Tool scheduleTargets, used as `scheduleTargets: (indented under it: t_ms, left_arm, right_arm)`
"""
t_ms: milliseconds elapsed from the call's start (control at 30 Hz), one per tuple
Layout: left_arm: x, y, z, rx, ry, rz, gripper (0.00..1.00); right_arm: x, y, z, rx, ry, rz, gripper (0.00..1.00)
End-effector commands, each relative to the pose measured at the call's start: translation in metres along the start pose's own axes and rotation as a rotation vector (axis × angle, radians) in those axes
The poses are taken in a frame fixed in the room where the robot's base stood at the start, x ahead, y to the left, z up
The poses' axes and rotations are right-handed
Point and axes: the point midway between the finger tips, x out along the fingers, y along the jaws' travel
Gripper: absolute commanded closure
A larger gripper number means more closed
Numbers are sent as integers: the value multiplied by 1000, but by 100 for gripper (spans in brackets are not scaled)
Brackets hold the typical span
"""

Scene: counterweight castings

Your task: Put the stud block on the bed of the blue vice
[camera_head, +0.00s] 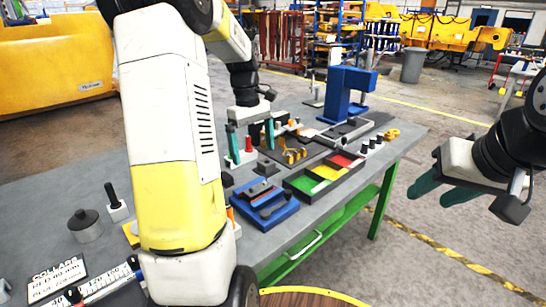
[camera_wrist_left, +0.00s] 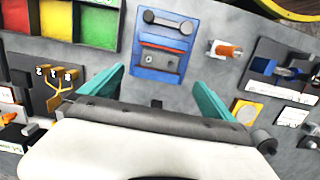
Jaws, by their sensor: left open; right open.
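The blue vice (camera_head: 265,207) lies on the near part of the grey bench, with dark bars across it. In the left wrist view the vice (camera_wrist_left: 165,48) shows a grey and red middle. I cannot tell for sure which piece is the stud block; one candidate is a white block with a black upright peg (camera_head: 117,208) at the left of the bench. My left gripper (camera_head: 251,140) is open and points down over the bench, beyond the vice. My right gripper (camera_head: 430,194) is open and empty, off the bench's right side.
A tray with green, yellow and red compartments (camera_head: 292,187) stands right of the vice. A tall blue press (camera_head: 345,95) stands at the back. A dark round weight (camera_head: 84,225) and a labelled scale (camera_head: 100,285) are at left. My left arm hides part of the bench.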

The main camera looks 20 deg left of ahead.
Motion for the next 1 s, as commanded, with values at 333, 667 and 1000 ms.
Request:
scheduleTargets:
  t_ms: [333,667,1000]
  left_arm:
    - [-60,-36,103,461,185,182,0]
    - [-64,-94,196,954,432,348,0]
    - [-55,-108,215,1084,508,383,0]
  right_arm:
    - [0,0,0,0,0,0,55]
    - [0,0,0,0,0,0,55]
    - [0,0,0,0,0,0,55]
